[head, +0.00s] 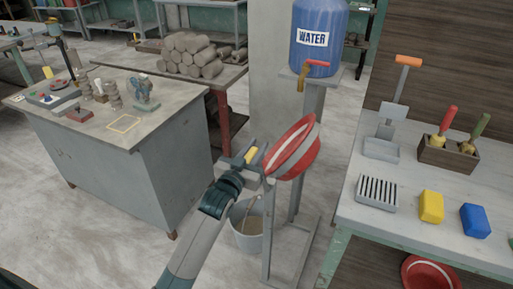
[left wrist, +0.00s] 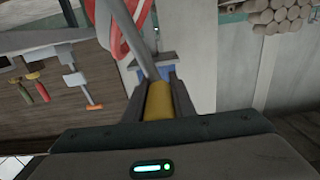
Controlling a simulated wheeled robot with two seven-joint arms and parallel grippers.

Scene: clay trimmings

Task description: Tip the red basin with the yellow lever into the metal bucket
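The red basin (head: 293,150) with a pale band hangs on a grey metal stand, steeply tilted; part of it shows in the left wrist view (left wrist: 112,35). Its yellow lever (head: 251,155) is on its left side. My left gripper (head: 245,163) is at the lever; in the left wrist view its fingers (left wrist: 158,108) are closed against both sides of the yellow grip (left wrist: 158,100). The metal bucket (head: 246,238) stands on the floor below and left of the basin, partly hidden by my left arm. Its contents look brownish. My right gripper is not in view.
A blue water tank (head: 318,25) with a tap stands behind the basin. A workbench (head: 360,215) with tools and sponges is at right, with another red item (head: 430,274) underneath. A grey cabinet (head: 185,165) stands at left; the floor between is open.

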